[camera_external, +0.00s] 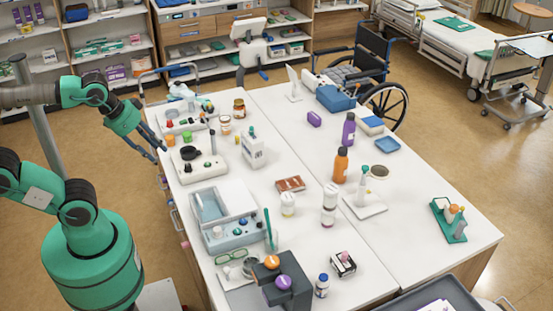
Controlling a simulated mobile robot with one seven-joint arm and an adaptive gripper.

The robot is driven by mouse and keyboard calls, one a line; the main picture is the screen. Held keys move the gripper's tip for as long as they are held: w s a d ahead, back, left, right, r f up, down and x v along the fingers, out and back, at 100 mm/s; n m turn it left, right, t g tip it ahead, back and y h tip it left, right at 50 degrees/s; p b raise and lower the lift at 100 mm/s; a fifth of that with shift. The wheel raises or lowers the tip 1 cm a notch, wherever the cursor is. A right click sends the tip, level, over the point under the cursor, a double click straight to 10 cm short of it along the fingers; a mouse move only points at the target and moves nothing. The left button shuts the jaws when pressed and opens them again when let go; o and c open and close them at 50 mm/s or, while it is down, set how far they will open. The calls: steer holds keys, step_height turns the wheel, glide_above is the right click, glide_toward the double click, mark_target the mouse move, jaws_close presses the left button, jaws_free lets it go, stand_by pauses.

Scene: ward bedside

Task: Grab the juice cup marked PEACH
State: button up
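No lettering is legible at this size, so I cannot tell which thing is marked PEACH. Two small cup-like things, one red-orange (170,140) and one green (187,137), stand near the left edge of the white table (310,130). My gripper (158,153) is just left of them, beside the table's left edge, pointing down and right. Its two dark fingers look spread apart with nothing between them. It appears apart from the small cups.
A black-knobbed device (198,165) stands just in front of the small cups. An orange bottle (341,165) and a purple bottle (348,130) stand mid-table. A wheelchair (368,62) is beyond the table's far side.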

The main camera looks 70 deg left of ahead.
stand_by(0.4)
steer(key=o, duration=0.9)
steer(key=shift+w+r, duration=0.1)
